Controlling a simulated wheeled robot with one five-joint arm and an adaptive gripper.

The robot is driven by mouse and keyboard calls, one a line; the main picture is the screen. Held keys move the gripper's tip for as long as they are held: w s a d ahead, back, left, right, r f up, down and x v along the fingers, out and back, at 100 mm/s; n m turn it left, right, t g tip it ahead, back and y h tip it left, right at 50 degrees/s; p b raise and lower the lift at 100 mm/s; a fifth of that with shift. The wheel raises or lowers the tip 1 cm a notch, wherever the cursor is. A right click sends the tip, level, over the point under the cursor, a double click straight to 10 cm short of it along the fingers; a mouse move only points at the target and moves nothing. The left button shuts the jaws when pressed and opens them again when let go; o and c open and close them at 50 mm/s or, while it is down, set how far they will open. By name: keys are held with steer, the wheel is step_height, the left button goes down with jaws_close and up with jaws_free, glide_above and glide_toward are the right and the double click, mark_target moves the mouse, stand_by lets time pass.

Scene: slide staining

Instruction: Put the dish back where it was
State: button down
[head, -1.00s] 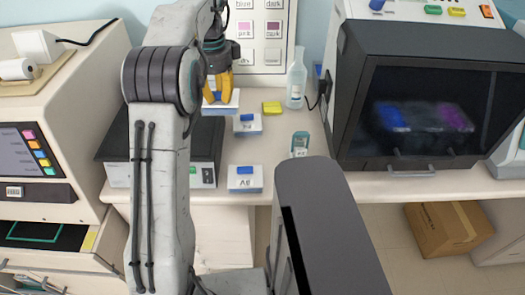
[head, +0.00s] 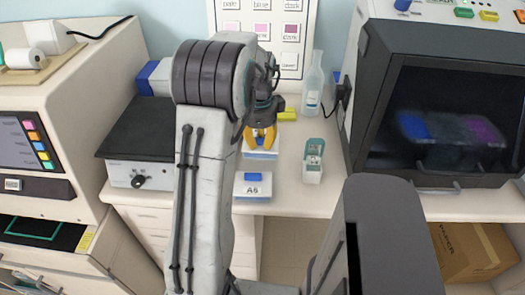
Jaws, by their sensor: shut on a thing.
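My gripper (head: 262,146), with yellow fingers, is shut on a white dish (head: 262,154) over the middle of the bench. The fingers and my arm cover part of this dish, and I cannot read a label on it. I cannot tell whether it touches the bench. Another white dish with a blue top, labelled A6 (head: 253,190), sits in front of it at the bench's front edge.
A small pale-green lidded box (head: 313,162) stands right of the dishes. A clear bottle (head: 313,85) and a yellow block (head: 288,115) are behind. A dark-topped device (head: 140,178) stands left, and a large dark-windowed cabinet (head: 440,110) right.

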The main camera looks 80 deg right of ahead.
mark_target(260, 148)
steer(key=shift+f, duration=2.6)
steer(key=shift+f, duration=0.1)
steer(key=c, duration=1.2)
jaws_free()
steer(key=shift+o, duration=0.2)
